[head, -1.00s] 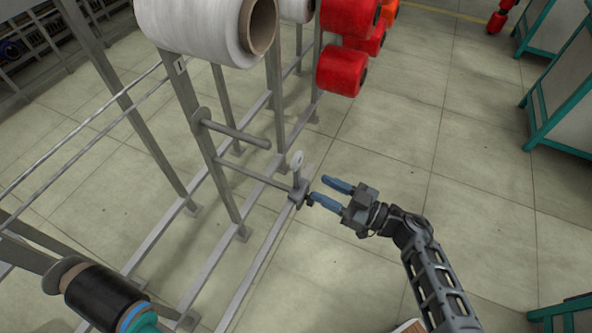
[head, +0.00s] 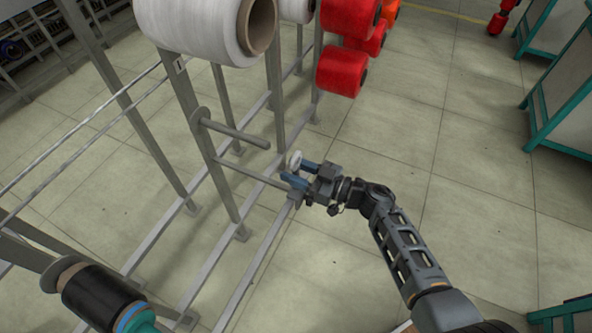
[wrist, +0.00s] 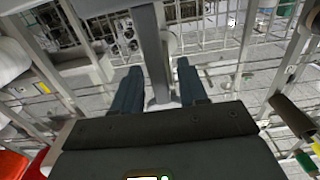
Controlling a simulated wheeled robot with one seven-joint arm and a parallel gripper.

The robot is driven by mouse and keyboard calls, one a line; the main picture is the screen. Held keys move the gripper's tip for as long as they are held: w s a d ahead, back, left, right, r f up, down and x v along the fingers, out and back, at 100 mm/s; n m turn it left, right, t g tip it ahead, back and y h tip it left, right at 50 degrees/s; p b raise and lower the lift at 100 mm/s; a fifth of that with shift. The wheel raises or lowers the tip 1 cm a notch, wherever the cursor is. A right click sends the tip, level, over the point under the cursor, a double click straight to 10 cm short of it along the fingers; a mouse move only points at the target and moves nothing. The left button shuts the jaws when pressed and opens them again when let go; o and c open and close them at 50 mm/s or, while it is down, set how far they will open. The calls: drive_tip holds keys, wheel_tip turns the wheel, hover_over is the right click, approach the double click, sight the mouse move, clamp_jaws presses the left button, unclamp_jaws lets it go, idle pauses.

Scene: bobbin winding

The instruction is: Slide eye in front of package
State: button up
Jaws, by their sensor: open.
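The eye, a small white ring (head: 294,159), stands on a stem above a grey block (head: 296,194) at the right end of a thin rod (head: 255,176). My gripper (head: 289,171) is at the eye, its blue fingers apart, one just beside the ring and one lower by the stem. In the wrist view the open fingers (wrist: 158,88) have a grey upright between them, with a pale round part (wrist: 168,42) beyond. Contact cannot be told. A large white package (head: 195,30) sits at the upper left; the frames do not show which package is meant.
An empty peg (head: 238,134) sticks out from a grey post (head: 195,120) above the rod. Red packages (head: 341,71) hang behind, and a black one (head: 100,295) is at lower left.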

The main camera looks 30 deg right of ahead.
clamp_jaws()
idle(0.4)
